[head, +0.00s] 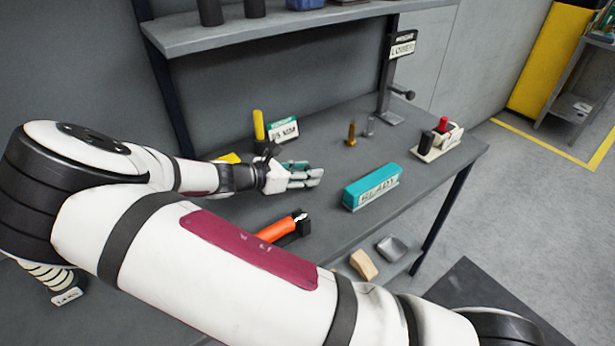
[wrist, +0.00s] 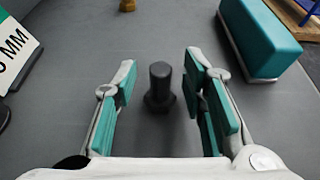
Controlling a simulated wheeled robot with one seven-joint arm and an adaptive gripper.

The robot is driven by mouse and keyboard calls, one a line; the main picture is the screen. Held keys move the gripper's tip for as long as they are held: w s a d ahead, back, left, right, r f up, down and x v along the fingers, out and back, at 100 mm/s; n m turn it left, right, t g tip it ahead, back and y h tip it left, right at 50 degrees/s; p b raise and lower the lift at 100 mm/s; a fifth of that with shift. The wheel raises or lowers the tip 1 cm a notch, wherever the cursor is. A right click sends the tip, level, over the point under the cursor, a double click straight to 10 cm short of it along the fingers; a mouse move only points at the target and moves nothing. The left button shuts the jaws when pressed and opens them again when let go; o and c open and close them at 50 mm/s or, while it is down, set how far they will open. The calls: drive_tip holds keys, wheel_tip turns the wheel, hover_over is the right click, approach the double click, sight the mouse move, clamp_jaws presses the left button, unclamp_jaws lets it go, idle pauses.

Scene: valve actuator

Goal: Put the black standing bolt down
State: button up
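The black standing bolt (wrist: 160,88) stands upright on its wider hex end on the grey tabletop in the wrist view. It is between the two teal-padded fingers of my gripper (head: 316,178), with a gap on both sides. My gripper is open, low over the workbench, and nothing is held in it. In the head view I cannot make out this bolt; the gripper seems to hide it.
A teal labelled block (head: 372,187) lies to the right of my gripper. A white holder (head: 437,147) is at the right edge. An orange-handled tool (head: 276,231) lies in front.

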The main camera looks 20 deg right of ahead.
drive_tip(key=shift+w+d+f, duration=0.1)
drive_tip(key=shift+d+f, duration=0.05)
drive_tip(key=shift+d, duration=0.15)
drive_tip(key=shift+c, duration=0.5)
clamp_jaws()
